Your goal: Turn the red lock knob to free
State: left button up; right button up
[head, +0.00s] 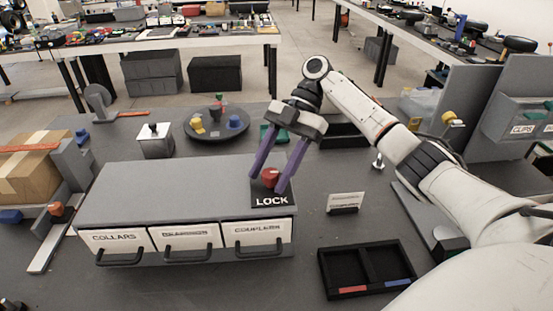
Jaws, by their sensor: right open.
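The red lock knob (270,177) stands on a dark block marked LOCK (271,200), at the right end of the grey drawer cabinet (180,190). My right gripper (267,178) reaches down over the knob with its two purple fingers apart, one on the left and one on the right of it. I cannot tell whether either finger touches the knob. The cabinet front has three labelled drawers with black handles, COLLARS (117,240), a middle one whose label is hard to read (185,236), and COUPLERS (257,230); all look closed. My left gripper is out of view.
A black two-part tray (322,279) lies at the front right. A small white label stand (345,202) is right of the lock. Behind the cabinet are a round turntable (216,131) with coloured pieces and a white box with a knob (155,141). A cardboard box (28,174) is at left.

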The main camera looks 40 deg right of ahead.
jog(key=p+v, duration=0.1)
jog(key=v, duration=0.6)
jog(key=shift+r, duration=0.25)
jog(key=shift+v, duration=1.3)
jog(key=shift+f, duration=0.15)
